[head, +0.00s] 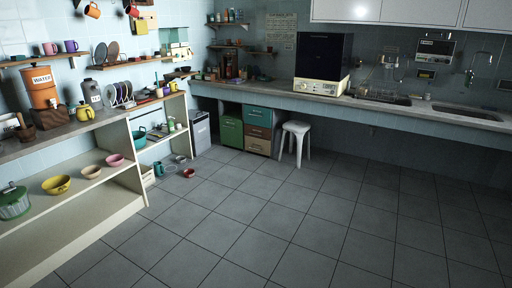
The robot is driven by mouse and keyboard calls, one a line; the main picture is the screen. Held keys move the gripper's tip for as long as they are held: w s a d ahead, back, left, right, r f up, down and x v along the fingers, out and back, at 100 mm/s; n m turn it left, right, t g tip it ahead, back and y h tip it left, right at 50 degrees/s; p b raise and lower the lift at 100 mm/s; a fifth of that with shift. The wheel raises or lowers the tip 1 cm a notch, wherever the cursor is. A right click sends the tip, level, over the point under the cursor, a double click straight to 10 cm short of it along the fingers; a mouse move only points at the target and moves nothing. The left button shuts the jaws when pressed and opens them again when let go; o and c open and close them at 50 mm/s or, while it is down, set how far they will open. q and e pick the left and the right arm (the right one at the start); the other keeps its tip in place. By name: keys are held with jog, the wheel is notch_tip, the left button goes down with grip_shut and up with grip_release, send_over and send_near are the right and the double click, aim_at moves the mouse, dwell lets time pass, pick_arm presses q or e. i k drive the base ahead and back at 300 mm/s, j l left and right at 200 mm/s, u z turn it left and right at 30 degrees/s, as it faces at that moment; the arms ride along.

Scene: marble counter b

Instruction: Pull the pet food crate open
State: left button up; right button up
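Neither of my grippers shows in the head view. A pale grey-white bin (200,131) stands on the floor under the left end of the long counter, with small dark markings on its front. It may be the pet food crate, but the markings are too small to read. It looks closed. A green cabinet (230,132) stands to its right, beside a drawer unit (258,130) with teal and brown fronts; these also look closed.
A white stool (295,140) stands right of the drawers. A red bowl (188,173) and a teal item (159,169) sit on the floor near the left shelf unit (95,205), which holds bowls. The tiled floor (290,220) is clear in the middle.

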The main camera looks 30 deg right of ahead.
aim_at(258, 145)
jog(key=i+l+z, duration=0.3)
jog(key=i+z, duration=0.3)
jog(key=i, duration=0.2)
jog(key=i+z, duration=0.3)
jog(key=i, duration=2.1)
